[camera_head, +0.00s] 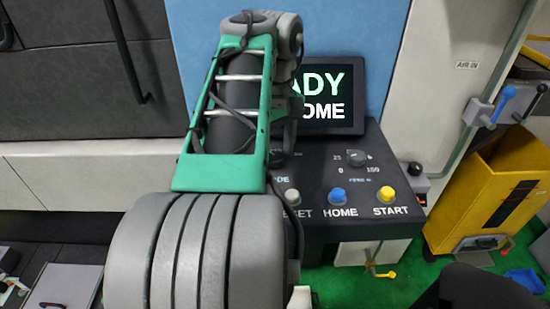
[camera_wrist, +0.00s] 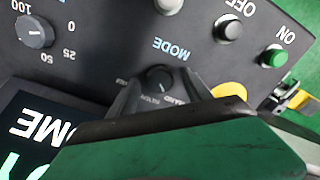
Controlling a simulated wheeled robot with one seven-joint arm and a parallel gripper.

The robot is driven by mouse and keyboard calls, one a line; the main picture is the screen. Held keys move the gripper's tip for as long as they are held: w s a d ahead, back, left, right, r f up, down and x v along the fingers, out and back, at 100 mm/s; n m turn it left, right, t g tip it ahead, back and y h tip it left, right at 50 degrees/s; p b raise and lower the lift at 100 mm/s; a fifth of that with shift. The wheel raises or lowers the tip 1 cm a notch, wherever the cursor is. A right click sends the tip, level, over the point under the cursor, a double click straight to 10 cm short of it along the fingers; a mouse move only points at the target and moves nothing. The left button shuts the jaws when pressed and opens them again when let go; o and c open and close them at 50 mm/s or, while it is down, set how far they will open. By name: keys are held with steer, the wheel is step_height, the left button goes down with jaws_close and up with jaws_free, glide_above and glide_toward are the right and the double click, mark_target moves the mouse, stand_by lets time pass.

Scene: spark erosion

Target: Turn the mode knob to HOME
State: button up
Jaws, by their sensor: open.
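The mode knob (camera_wrist: 160,77) is a small round black knob on the dark panel, beside the printed word MODE, in the wrist view. Small labels lie around it, partly covered and too small to read surely; its pointing direction is unclear. My gripper (camera_wrist: 160,92) is open, with one dark finger on each side of the knob; whether they touch it I cannot tell. In the head view my arm hides most of the knob and the fingertips. The screen (camera_head: 335,95) shows parts of two words, ADY in green and OME in white.
The dark control panel (camera_head: 330,172) carries a 0–100 knob (camera_head: 357,158), a blue HOME button (camera_head: 337,196), a yellow START button (camera_head: 384,195) and a pale button (camera_head: 292,196). The wrist view shows a green ON button (camera_wrist: 273,57). A yellow bin (camera_head: 480,195) stands right.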

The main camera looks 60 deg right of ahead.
steer(key=shift+r, duration=0.1)
steer(key=shift+c, duration=0.4)
jaws_close()
steer(key=shift+m, duration=0.3)
steer(key=m, duration=0.4)
steer(key=shift+m, duration=2)
